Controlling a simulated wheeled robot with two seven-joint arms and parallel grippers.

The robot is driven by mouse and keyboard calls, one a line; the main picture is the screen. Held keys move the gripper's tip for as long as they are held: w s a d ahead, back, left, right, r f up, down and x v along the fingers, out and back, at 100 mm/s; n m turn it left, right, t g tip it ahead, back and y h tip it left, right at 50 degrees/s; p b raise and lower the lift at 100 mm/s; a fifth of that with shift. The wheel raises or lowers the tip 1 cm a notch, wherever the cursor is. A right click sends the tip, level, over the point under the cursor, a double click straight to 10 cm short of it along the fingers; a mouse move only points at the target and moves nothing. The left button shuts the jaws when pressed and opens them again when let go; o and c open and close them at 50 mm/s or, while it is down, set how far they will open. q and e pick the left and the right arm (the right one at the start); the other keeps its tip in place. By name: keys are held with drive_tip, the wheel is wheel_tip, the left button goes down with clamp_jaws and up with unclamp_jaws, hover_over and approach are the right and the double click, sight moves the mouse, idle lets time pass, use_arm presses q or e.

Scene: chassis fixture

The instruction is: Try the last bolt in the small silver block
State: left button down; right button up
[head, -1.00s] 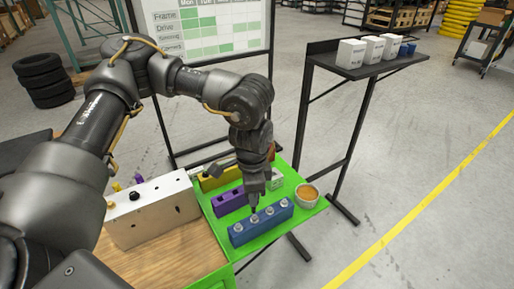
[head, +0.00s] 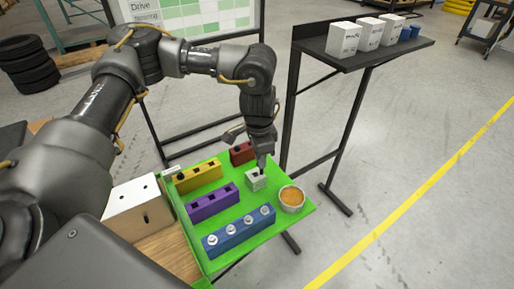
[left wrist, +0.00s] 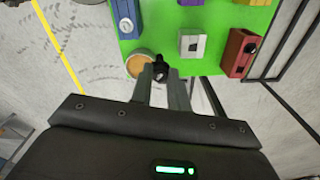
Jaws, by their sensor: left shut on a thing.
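The small silver block (head: 256,181) sits on the green mat (head: 285,222), between the purple block and the orange-filled bowl. It has a dark opening on top and also shows in the left wrist view (left wrist: 192,46). My left gripper (head: 262,163) is over the silver block in the head view, pointing down. In the left wrist view, the gripper (left wrist: 162,80) is shut on a dark bolt (left wrist: 161,71). There the bolt appears beside the silver block, near the bowl; its height above the mat is unclear. My right gripper is not in view.
The blue block (head: 238,231) carries several silver round pieces. Purple (head: 212,203), yellow (head: 197,177) and red (head: 242,153) blocks share the mat. The bowl (head: 292,198) stands at right, a white box (head: 138,207) at left. A dark shelf (head: 350,60) holds white boxes and blue items.

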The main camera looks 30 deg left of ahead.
use_arm(q)
drive_tip(key=w+a+f+n+b, duration=0.2)
drive_tip(key=w+a+f+b, duration=0.3)
drive_tip(key=f, duration=0.5)
drive_tip(key=shift+w+n, duration=0.3)
drive_tip(key=shift+w, duration=0.75)
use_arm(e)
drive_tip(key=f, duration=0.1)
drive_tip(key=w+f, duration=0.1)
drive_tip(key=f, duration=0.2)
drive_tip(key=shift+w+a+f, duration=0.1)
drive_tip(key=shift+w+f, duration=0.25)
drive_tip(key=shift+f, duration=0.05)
use_arm(q)
drive_tip(key=shift+a+r, duration=0.1)
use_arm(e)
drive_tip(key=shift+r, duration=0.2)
